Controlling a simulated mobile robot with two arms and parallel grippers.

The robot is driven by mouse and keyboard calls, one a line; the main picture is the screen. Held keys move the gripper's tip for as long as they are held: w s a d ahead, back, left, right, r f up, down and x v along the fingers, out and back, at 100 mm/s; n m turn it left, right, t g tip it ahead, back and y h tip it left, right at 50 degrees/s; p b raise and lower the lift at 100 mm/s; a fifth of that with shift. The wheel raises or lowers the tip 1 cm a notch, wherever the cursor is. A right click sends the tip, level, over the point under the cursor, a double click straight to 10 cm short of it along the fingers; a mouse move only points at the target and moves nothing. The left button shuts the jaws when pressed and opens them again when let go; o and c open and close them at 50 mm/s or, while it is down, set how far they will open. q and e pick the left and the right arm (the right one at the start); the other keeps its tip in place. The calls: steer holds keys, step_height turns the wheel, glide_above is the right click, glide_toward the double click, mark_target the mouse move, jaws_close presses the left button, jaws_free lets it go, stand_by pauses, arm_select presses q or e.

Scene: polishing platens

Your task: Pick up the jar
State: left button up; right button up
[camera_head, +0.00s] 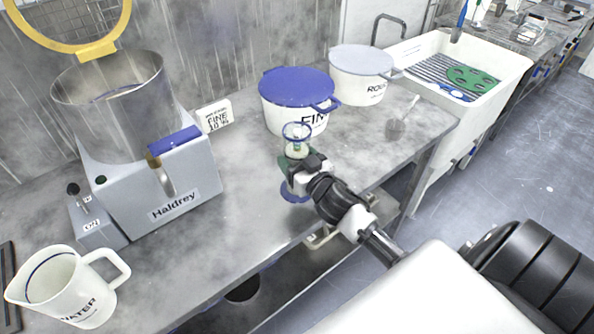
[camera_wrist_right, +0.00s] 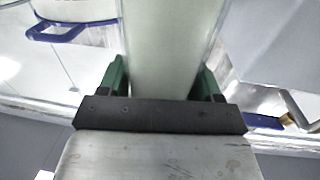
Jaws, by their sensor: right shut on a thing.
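The jar (camera_head: 297,147) is a clear, narrow vessel with a blue rim and pale contents, near the front edge of the bench in the head view. My right gripper (camera_head: 292,166) is shut on its side, and its green fingers and wrist hide part of the jar. In the right wrist view the jar (camera_wrist_right: 165,45) stands pale between the two green finger pads. A blue ring (camera_head: 294,192) shows below the gripper; I cannot tell whether the jar touches the bench. My left gripper is not in view.
A blue-lidded tub (camera_head: 290,112) marked FINE stands close behind the jar, with a white-lidded tub (camera_head: 357,88) beside it. A grey Haldrey machine (camera_head: 160,190) and a white WATER jug (camera_head: 85,295) are left. Bare bench lies between machine and jar.

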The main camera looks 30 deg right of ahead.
mark_target(298, 144)
steer(key=shift+r, duration=0.2)
steer(key=shift+r, duration=0.5)
step_height(298, 144, up, 3)
steer(key=shift+s+d+r, duration=0.1)
steer(key=shift+d, duration=0.05)
steer(key=s+d+r, duration=0.6)
steer(key=s, duration=0.3)
steer(key=shift+s+d+r+b, duration=0.15)
steer(key=shift+d+r+b, duration=0.15)
steer(key=shift+b, duration=0.1)
